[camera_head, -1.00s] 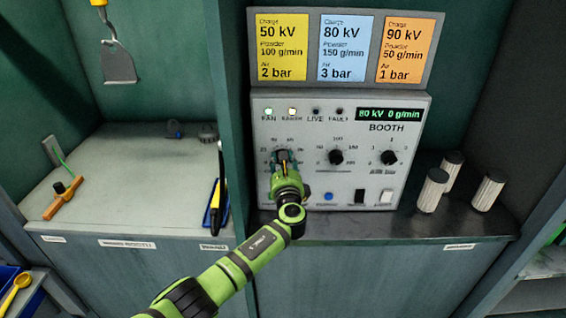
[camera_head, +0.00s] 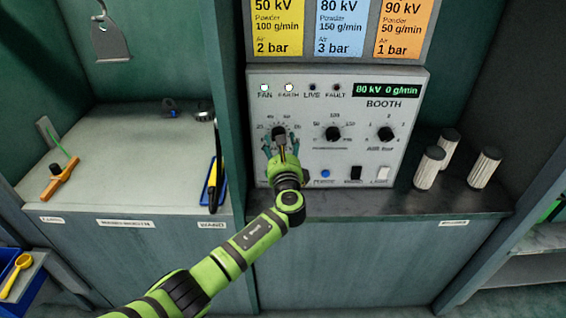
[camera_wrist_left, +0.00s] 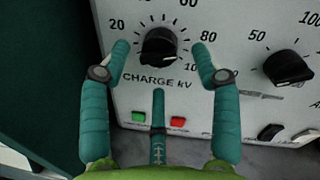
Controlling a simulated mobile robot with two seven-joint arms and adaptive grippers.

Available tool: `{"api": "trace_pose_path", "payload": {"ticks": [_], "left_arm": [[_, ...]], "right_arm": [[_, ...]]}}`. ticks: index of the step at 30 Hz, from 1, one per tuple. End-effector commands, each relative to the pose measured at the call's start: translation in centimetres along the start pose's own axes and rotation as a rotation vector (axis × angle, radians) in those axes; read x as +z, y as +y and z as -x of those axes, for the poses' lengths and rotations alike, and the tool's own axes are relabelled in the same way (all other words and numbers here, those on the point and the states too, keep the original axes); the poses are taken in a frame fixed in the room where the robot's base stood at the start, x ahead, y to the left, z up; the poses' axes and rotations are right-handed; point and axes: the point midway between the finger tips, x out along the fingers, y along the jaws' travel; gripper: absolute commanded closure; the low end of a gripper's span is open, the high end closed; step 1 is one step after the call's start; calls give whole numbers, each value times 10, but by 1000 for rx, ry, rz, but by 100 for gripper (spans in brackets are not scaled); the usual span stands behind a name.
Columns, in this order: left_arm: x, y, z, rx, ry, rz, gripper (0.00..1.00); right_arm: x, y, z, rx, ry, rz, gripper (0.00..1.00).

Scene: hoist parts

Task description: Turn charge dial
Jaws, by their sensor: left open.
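The charge dial is a black knob marked CHARGE kV (camera_wrist_left: 160,46) in the left wrist view, with scale numbers such as 20, 80 and 100 around it. In the head view the charge dial (camera_head: 279,132) is on the left of the booth panel (camera_head: 310,165), whose display (camera_head: 387,90) reads 80 kV 0 g/min. My left gripper (camera_head: 282,146) is open just below the dial. In the left wrist view its fingertips (camera_wrist_left: 161,47) stand apart on either side of the knob, with visible gaps. My right gripper is not in view.
The powder dial (camera_head: 333,133) and air dial (camera_head: 386,134) are to the right on the panel. Yellow, blue and orange setting cards (camera_head: 340,28) hang above. Ribbed white cylinders (camera_head: 429,168) stand right of the panel. A divider wall (camera_head: 229,100) is close on the left.

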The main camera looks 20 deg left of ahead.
Motion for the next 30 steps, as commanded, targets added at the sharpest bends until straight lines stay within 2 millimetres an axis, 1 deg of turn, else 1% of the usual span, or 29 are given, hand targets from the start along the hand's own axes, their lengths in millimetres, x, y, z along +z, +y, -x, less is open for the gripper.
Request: {"api": "trace_pose_path", "payload": {"ticks": [1,6,9,13,18,30], "left_arm": [[-2,0,11,-2,2,2,37],[-1,1,45,-2,2,1,37],[0,1,62,-1,1,2,37],[0,0,78,-1,-1,0,37],[1,1,87,1,-2,-1,37],[1,0,88,0,-2,0,37]], "right_arm": [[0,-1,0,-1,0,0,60],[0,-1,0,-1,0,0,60],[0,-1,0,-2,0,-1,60],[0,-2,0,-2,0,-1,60],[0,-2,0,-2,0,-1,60],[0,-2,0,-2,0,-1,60]]}}
